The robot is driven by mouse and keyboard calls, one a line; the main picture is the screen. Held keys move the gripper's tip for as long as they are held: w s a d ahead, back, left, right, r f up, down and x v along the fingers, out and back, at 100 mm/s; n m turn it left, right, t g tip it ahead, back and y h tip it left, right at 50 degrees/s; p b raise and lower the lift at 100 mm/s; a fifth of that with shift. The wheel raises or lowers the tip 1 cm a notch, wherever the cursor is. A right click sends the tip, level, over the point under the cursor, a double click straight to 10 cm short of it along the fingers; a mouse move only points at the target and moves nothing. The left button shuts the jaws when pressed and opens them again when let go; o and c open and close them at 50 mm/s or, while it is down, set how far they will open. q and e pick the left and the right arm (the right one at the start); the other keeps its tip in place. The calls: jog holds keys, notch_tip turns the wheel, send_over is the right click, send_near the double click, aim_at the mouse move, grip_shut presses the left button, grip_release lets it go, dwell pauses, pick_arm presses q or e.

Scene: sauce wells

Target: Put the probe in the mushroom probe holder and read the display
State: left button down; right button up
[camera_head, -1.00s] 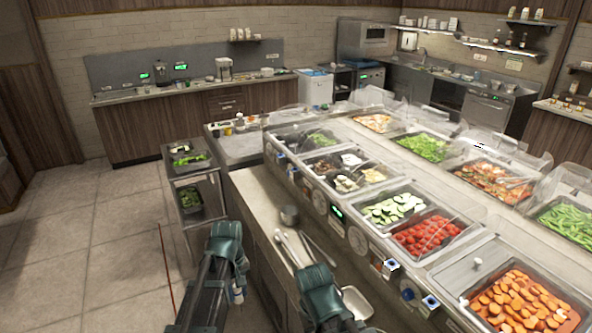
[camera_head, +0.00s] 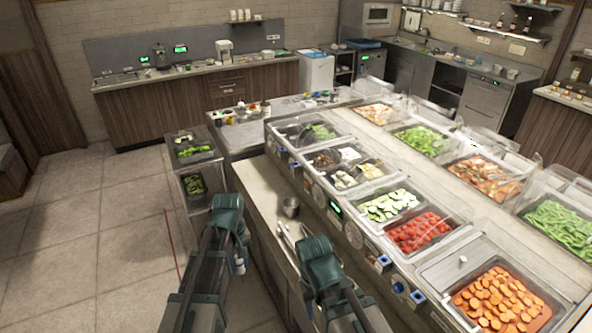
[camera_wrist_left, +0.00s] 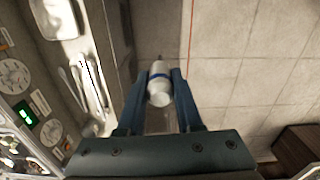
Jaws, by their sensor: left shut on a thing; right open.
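My left gripper (camera_wrist_left: 158,95) is shut on a white probe (camera_wrist_left: 160,84) with a blue band and a thin dark tip, held over the floor beside the counter. The probe's white end also shows small beside my left wrist in the head view (camera_head: 240,266). My right gripper (camera_head: 316,252) is over the counter's front edge; its fingers are mostly hidden, and I see nothing held. Mushrooms (camera_head: 343,180) lie in a divided well. A green-lit display (camera_head: 335,207) is on the counter front; its digits are too small to read. Blue-and-white holders (camera_head: 295,166) line that front; their labels are unreadable.
Round dials (camera_head: 354,234) sit among the holders. A metal pot (camera_head: 291,206) and utensils (camera_head: 285,238) lie on the lower ledge. Clear guards stand over the food wells. A small cart (camera_head: 205,178) with green vegetables stands left of the counter. The tiled floor at left is clear.

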pick_arm(q)
jog(key=shift+f, duration=0.1)
notch_tip(320, 180, down, 17)
jog(key=b, duration=1.7)
